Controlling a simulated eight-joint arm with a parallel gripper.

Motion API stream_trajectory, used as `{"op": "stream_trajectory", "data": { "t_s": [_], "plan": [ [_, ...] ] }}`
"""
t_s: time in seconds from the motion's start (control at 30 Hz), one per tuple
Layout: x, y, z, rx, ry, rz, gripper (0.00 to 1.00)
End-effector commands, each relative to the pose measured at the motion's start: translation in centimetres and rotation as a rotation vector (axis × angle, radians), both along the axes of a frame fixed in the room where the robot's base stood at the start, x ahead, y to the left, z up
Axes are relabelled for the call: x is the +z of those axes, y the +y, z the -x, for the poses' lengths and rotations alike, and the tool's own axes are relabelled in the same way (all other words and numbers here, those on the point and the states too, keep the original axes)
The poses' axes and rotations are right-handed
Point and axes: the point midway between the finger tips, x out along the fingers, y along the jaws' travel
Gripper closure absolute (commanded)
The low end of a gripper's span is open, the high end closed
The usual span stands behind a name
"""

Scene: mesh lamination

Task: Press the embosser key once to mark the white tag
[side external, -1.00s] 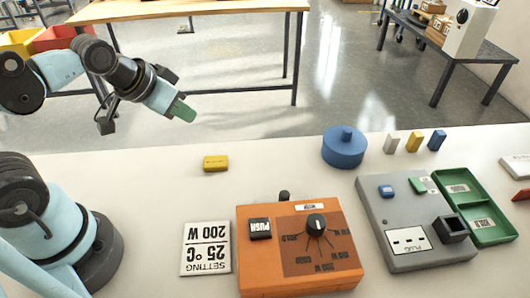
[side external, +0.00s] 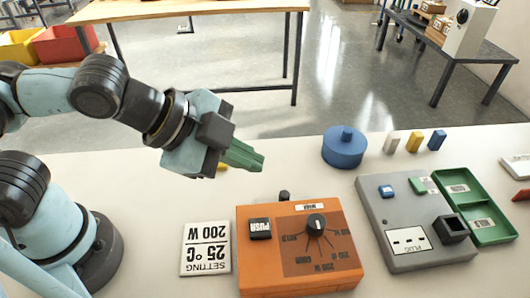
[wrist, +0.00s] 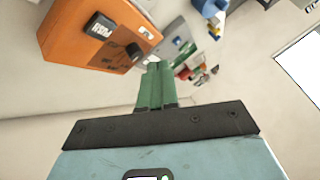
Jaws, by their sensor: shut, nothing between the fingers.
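An orange box (side external: 255,275) has a black key marked PUSH (side external: 260,229) on its upper left and a black dial knob (side external: 316,221). In the wrist view the orange box (wrist: 70,28) and its PUSH key (wrist: 100,26) are left of the fingers. I cannot tell whether this is the embosser. A small white block (side external: 391,143), possibly the tag, stands at the table's far side. My gripper (side external: 256,161) has green fingers, shut and empty. It hangs in the air above and behind the orange box, apart from the key. The fingertips (wrist: 155,66) also show in the wrist view.
A grey panel (side external: 378,215) with a blue key and sockets is right of the box, beside a green tray (side external: 494,233). A blue round object (side external: 344,150) stands behind. A settings card (side external: 205,250) lies left. A yellow block (side external: 222,167) is mostly hidden behind my gripper.

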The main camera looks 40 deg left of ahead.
Motion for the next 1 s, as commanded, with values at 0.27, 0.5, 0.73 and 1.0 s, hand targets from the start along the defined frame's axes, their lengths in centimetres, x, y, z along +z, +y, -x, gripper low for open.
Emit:
{"op": "stream_trajectory", "data": {
  "t_s": [0.27,0.5,0.73,1.0],
  "plan": [
    [0.6,-2.9,2.0,-0.17,-0.062,-0.042,1.0],
    [0.6,-3.0,2.1,-0.177,-0.065,-0.044,1.0],
    [0.3,-3.0,2.1,-0.175,-0.065,-0.043,1.0],
    [-2.3,-3.0,2.0,-0.173,-0.064,-0.043,1.0]
  ]
}}
